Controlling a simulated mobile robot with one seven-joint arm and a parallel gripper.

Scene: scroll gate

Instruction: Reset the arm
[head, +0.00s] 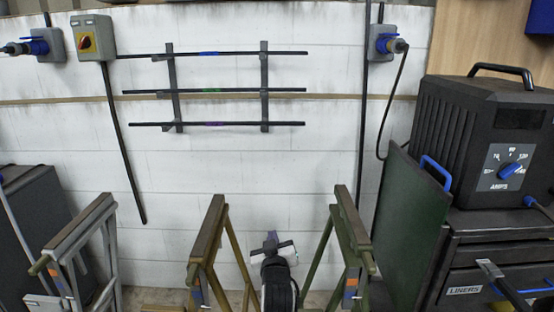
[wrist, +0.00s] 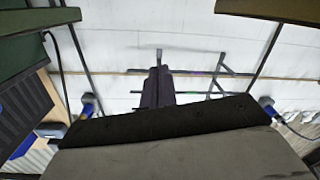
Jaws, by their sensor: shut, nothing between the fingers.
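My gripper (head: 271,240) shows at the bottom middle of the head view, between two trestles and in front of the white wall. In the wrist view its dark fingers (wrist: 157,88) are together, with nothing between them. The wrist view shows the room upside down. Part of my arm below the gripper is cut off by the head view's lower edge.
A wall rack (head: 264,75) holds three dark rods with blue, green and purple marks. Trestles stand at the left (head: 80,235), middle (head: 207,240) and right (head: 350,230). A black welder (head: 480,135) sits on a drawer cabinet (head: 490,250). A green panel (head: 410,225) leans beside it.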

